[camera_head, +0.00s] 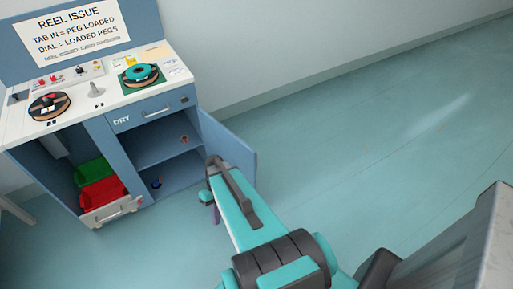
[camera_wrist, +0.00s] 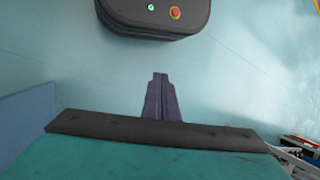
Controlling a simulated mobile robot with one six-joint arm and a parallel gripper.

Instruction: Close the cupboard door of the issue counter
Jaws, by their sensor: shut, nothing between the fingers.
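The issue counter (camera_head: 97,117) stands at the left of the head view, white on top and blue below. Its blue cupboard door (camera_head: 229,148) stands open, swung out to the right of a compartment with a shelf. My arm crosses in front of the door's lower part. My gripper (camera_head: 216,217), small and purple, hangs low in front of the open compartment, partly hidden by my wrist. In the wrist view my gripper (camera_wrist: 160,76) has its fingers together and empty. A blue panel (camera_wrist: 27,122), probably the door, shows at the left there, apart from the fingers.
Small items (camera_head: 184,139) are in the open compartment. Left of it is an open bay with a green bin (camera_head: 92,172) and a red bin (camera_head: 103,193). A DRY drawer (camera_head: 150,112) is above, looking shut. Floor (camera_head: 350,130) to the right is clear.

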